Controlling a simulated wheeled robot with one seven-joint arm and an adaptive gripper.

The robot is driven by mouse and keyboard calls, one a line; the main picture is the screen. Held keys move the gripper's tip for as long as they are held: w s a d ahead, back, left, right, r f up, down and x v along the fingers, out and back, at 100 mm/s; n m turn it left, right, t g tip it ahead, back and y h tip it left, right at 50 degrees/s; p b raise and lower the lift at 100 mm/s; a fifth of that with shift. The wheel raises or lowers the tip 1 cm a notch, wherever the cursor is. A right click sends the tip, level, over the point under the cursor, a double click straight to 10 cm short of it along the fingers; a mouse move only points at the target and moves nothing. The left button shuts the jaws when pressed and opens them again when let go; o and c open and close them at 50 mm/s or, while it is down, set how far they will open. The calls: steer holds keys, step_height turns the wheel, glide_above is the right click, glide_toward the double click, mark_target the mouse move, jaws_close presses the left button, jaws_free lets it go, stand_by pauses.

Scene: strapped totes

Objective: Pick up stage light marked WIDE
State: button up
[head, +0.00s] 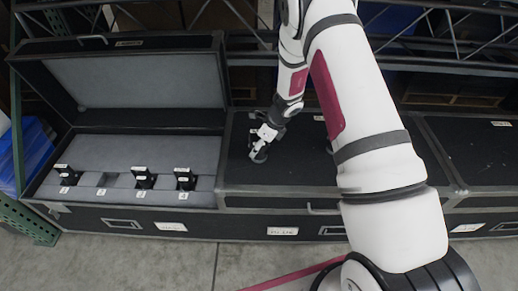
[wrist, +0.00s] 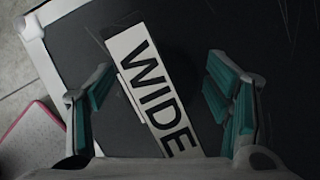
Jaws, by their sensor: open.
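The stage light marked WIDE (wrist: 149,80) shows in the wrist view as a white label with black letters, tilted and lying between my gripper's fingers. My gripper (wrist: 160,105) is open, with one teal-padded finger on each side of the label, apart from it. In the head view my gripper (head: 260,150) is low over the black lid of the middle case. The light's body is hard to make out against the dark lid, and in the head view my gripper hides most of it.
An open case (head: 140,38) at left holds several black lights (head: 144,178) in grey foam, with one empty slot (head: 107,181). The closed middle case (head: 290,200) and right case (head: 470,150) have flat lids. Metal racking (head: 440,50) stands behind. Concrete floor (head: 180,265) lies in front.

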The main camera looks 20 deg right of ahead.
steer(key=shift+c, duration=0.6)
jaws_close()
steer(key=shift+r, duration=0.15)
